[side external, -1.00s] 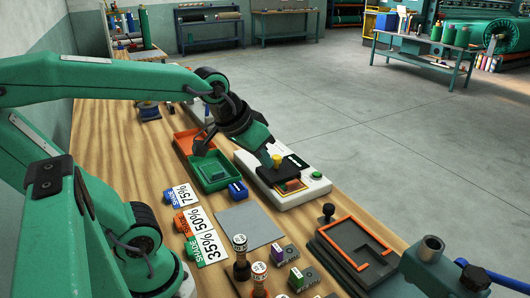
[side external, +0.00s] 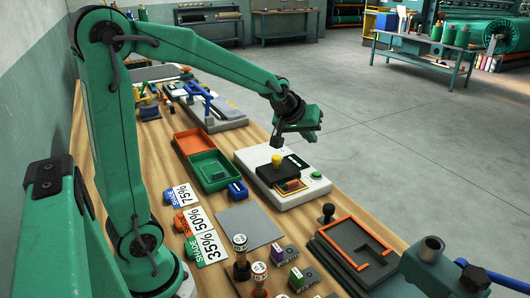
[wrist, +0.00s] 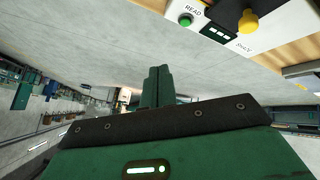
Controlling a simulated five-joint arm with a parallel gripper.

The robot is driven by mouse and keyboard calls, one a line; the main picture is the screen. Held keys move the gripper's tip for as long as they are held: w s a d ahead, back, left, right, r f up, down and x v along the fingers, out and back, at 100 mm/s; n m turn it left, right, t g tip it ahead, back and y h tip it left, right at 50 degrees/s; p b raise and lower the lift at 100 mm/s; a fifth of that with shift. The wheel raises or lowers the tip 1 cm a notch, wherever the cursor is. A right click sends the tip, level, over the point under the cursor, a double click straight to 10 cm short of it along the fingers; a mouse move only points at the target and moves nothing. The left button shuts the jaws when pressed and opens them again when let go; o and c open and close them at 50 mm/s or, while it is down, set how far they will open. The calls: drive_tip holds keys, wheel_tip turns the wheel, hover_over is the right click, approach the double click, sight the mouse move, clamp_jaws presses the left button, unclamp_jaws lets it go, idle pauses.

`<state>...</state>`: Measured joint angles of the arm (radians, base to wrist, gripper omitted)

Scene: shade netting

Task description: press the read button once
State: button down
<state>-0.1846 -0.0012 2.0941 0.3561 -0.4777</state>
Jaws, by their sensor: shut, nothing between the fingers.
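The read button (side external: 316,175) is a small green button on the white meter (side external: 248,158), at its right end. In the wrist view, the green button (wrist: 185,19) sits beside the printed word READ, at the top. My gripper (side external: 318,119) is in the air above and behind the meter, apart from the button. Its green fingers (wrist: 159,70) are shut together with nothing between them, in the lower middle of the wrist view. The meter also carries a yellow knob (side external: 277,159) and a dark display (side external: 296,160).
A green tray (side external: 209,184) and an orange tray (side external: 190,139) lie left of the meter. A grey mat (side external: 247,224), shade labels (side external: 206,248) and stampers (side external: 239,243) are nearer. An orange-edged fixture (side external: 352,240) stands at the right.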

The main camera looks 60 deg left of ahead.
sight(315, 175)
drive_tip(key=w+a+f+n+t+y, duration=0.1)
drive_tip(key=w+a+f+n, duration=0.3)
drive_tip(key=w+a+f, duration=0.3)
drive_tip(key=w, duration=0.3)
drive_tip(key=shift+a+f, duration=0.3)
drive_tip(key=shift+f, duration=0.15)
drive_tip(key=shift+s+f, duration=0.1)
drive_tip(key=shift+f, duration=4.2)
drive_tip(key=shift+d+f, duration=0.1)
drive_tip(key=shift+f, duration=0.85)
drive_tip(key=shift+r, duration=0.95)
drive_tip(key=shift+r, duration=0.15)
